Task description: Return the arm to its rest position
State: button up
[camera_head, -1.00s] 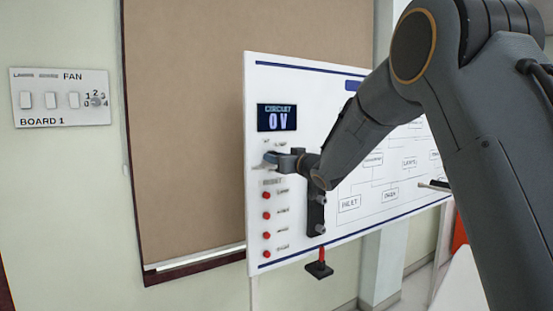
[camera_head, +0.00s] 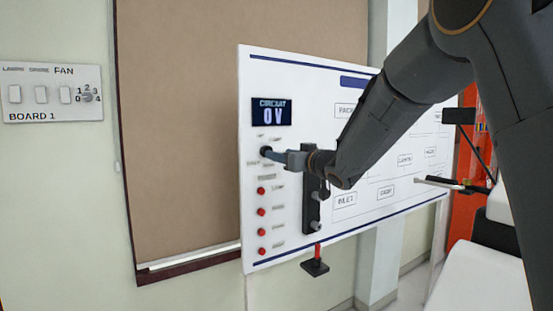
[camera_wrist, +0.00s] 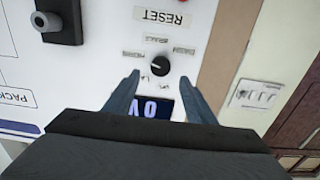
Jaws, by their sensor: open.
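My gripper (camera_head: 276,155) is in front of the left part of the white circuit panel (camera_head: 300,75), just below the display (camera_head: 272,112) that reads 0 V. In the wrist view its two fingers (camera_wrist: 160,95) are spread apart with nothing between them but a view of the panel. A black rotary knob (camera_wrist: 160,65) shows just beyond the fingertips, apart from them. The knob also shows beside the fingertips in the head view (camera_head: 265,152). My arm reaches in from the right and hides part of the panel's diagram.
Several red buttons (camera_head: 262,212) run down the panel below the knob. A black block with knobs (camera_head: 312,205) is mounted beside them. A switch board marked BOARD 1 (camera_head: 50,92) is on the wall at left. A red-orange structure (camera_head: 464,200) stands at right.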

jog(key=shift+s+d, duration=0.4)
jog(key=shift+s, duration=0.1)
jog(key=s+d+f+m+g+h, duration=0.25)
jog(key=s+d+f, duration=0.2)
jog(key=f, duration=0.35)
jog(key=s+d+f+m+g+h+b, duration=0.1)
jog(key=s+d+f+h, duration=0.3)
jog(key=d+f, duration=0.25)
jog(key=s+d+f+m+g+h, duration=0.2)
jog(key=s+d+f+h, duration=0.15)
jog(key=f, duration=0.45)
jog(key=s+d+f+g, duration=0.1)
jog(key=s+f, duration=0.3)
jog(key=s, duration=0.5)
jog(key=s+d+f+m+g, duration=0.1)
jog(key=s+f+g, duration=0.3)
jog(key=s, duration=0.4)
jog(key=s+d+f+g+b, duration=0.1)
jog(key=s+d+f+g, duration=0.1)
jog(key=s+f, duration=0.4)
jog(key=s+g, duration=0.1)
jog(key=s, duration=0.2)
jog(key=shift+s, duration=0.3)
jog(key=shift+d+f, duration=0.1)
